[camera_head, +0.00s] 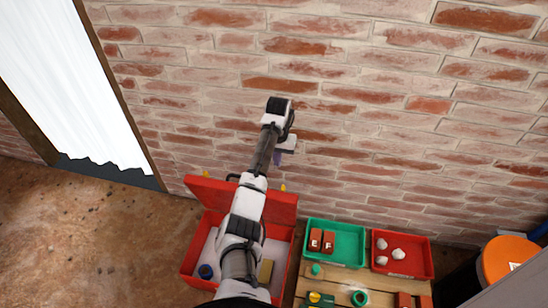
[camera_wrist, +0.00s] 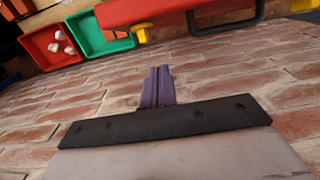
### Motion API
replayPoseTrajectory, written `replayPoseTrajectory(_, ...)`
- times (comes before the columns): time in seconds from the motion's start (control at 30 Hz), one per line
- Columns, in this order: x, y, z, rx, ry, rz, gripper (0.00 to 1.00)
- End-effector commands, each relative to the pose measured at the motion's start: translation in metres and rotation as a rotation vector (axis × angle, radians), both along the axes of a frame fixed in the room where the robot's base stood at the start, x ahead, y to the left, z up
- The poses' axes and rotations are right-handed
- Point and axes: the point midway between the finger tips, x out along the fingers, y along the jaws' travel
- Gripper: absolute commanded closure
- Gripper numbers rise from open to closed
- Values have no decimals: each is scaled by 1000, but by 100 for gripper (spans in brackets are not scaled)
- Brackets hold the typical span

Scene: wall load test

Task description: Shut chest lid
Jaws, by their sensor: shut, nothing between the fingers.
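The red chest (camera_head: 186,262) stands on the floor by the brick wall with its lid (camera_head: 212,194) raised at the wall side. The lid has a dark handle and yellow latches on its upper edge. In the wrist view the lid (camera_wrist: 175,10), handle (camera_wrist: 222,27) and a yellow latch (camera_wrist: 143,33) show along the top. My arm reaches over the chest and hides its middle. My gripper (camera_head: 278,158) is beyond the lid's upper edge, near the wall. Its purple fingers (camera_wrist: 157,84) are together, empty, and appear apart from the lid.
A blue round item (camera_head: 205,271) and a tan block (camera_head: 266,271) lie in the chest. To the right, a green tray (camera_head: 336,258) and a red tray (camera_head: 402,270) hold small items, by a wooden surface (camera_head: 340,283). An orange-topped drum (camera_head: 510,258) stands far right.

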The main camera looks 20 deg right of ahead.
Motion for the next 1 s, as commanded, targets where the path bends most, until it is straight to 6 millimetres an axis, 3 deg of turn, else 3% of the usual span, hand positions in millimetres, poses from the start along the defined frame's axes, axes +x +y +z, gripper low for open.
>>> replayPoseTrajectory(0.33, 1, 1, -76, 1, 1, 2, 100)
replayPoseTrajectory(0.63, -27, 20, -80, -2, -2, 2, 100)
replayPoseTrajectory(1.0, -31, 22, -82, -2, -3, 1, 100)
